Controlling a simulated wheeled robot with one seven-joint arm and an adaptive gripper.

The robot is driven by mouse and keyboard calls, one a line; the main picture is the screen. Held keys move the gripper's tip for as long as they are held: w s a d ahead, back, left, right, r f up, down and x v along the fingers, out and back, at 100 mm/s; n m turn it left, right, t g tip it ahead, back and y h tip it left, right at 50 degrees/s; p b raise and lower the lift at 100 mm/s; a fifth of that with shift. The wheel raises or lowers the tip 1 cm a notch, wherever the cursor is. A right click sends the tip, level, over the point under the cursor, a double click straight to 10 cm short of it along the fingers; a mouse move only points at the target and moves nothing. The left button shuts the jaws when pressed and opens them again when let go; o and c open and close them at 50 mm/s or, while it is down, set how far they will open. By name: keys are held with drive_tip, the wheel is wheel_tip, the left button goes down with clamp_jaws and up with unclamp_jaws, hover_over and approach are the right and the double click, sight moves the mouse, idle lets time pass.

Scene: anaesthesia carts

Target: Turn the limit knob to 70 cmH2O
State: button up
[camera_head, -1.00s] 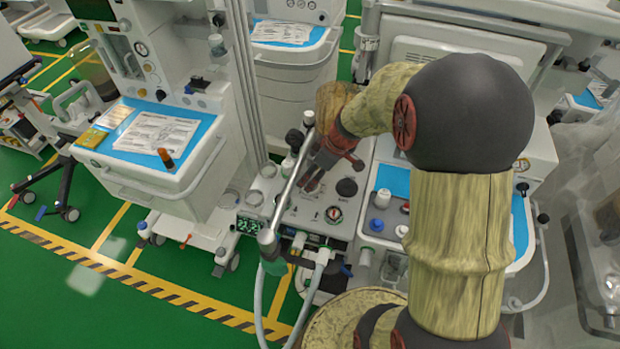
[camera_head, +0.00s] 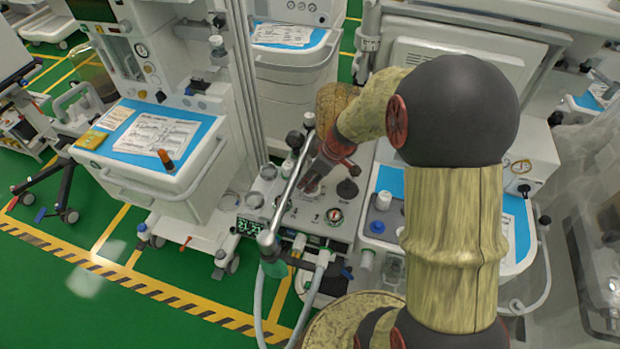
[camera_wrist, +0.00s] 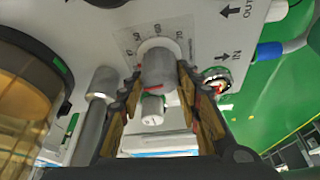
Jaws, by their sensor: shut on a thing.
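The limit knob (camera_wrist: 158,70) is a grey cylinder with a pale collar in the wrist view, standing on a white panel. Its printed scale (camera_wrist: 135,38) shows several numbers around the collar, with a 70 at the right; the pointer's reading is not clear. My gripper (camera_wrist: 155,90) has a finger on each side of the knob and is shut on it. In the head view my gripper (camera_head: 314,180) reaches down onto the top of the grey machine (camera_head: 300,218), and the knob is hidden behind the fingers.
A silver bar (camera_head: 288,190) slants close to my gripper's left.

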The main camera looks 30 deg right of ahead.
drive_tip(key=c, duration=0.4)
drive_tip(key=shift+m+t+h, duration=0.3)
drive_tip(key=shift+m+h, duration=0.3)
drive_tip(key=shift+m, duration=1)
drive_tip(key=shift+c, duration=0.2)
drive_tip(key=o, duration=1)
drive_tip(key=shift+d, duration=0.1)
drive_tip(key=shift+o, duration=0.8)
drive_tip(key=shift+r, duration=0.1)
drive_tip(key=v, duration=1.1)
drive_tip(key=shift+r, duration=0.35)
